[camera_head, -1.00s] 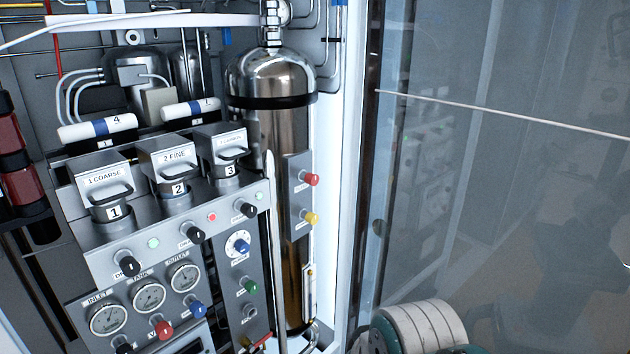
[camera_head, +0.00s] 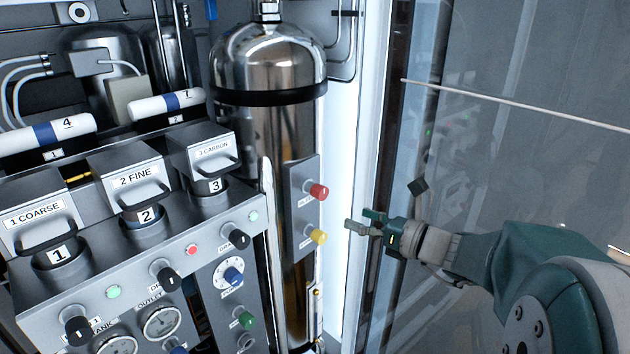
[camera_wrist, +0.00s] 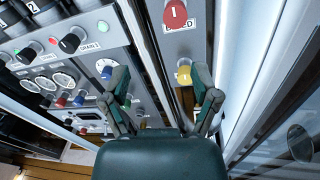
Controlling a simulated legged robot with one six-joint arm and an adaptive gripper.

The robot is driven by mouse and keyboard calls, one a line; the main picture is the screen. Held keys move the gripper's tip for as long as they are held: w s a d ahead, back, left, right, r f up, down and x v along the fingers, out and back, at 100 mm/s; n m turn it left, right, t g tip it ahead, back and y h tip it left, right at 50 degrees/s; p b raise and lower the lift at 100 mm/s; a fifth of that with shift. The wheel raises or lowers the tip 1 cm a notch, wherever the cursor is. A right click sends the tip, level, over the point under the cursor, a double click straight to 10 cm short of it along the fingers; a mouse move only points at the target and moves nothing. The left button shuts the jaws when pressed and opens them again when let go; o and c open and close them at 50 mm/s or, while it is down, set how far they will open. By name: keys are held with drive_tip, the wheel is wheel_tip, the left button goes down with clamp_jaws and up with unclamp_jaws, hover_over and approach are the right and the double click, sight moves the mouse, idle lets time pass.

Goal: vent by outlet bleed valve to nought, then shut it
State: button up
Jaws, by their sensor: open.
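A red knob (camera_head: 318,191) and a yellow knob (camera_head: 318,237) stick out from a grey plate beside the steel cylinder. In the wrist view the label under the red knob (camera_wrist: 175,14) is only partly readable and seems to end in "EED". The yellow knob (camera_wrist: 184,75) shows there between my fingers. My gripper (camera_head: 360,222) is open and empty, right of the yellow knob and apart from both. The outlet gauge (camera_head: 162,322) is at the lower left; its reading is too small to tell. I cannot tell for certain which knob is the outlet bleed valve.
Filter housings 1 COARSE, 2 FINE and 3 CARBON (camera_head: 210,160) stand left of the steel cylinder (camera_head: 270,65), with black drain knobs (camera_head: 236,236) in front. A blue dial (camera_head: 233,275) and a green knob (camera_head: 243,319) sit below. A glass pane (camera_head: 520,130) is at the right.

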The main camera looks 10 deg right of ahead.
sight(324, 195)
drive_tip(key=shift+m+t, duration=0.5)
drive_tip(key=shift+m, duration=0.2)
drive_tip(key=x, duration=0.3)
drive_tip(key=d+x, duration=0.1)
drive_tip(key=x, duration=0.3)
drive_tip(key=w+x, duration=0.1)
drive_tip(key=x, duration=0.2)
drive_tip(key=shift+w, duration=0.4)
drive_tip(key=shift+r, duration=0.1)
clamp_jaws()
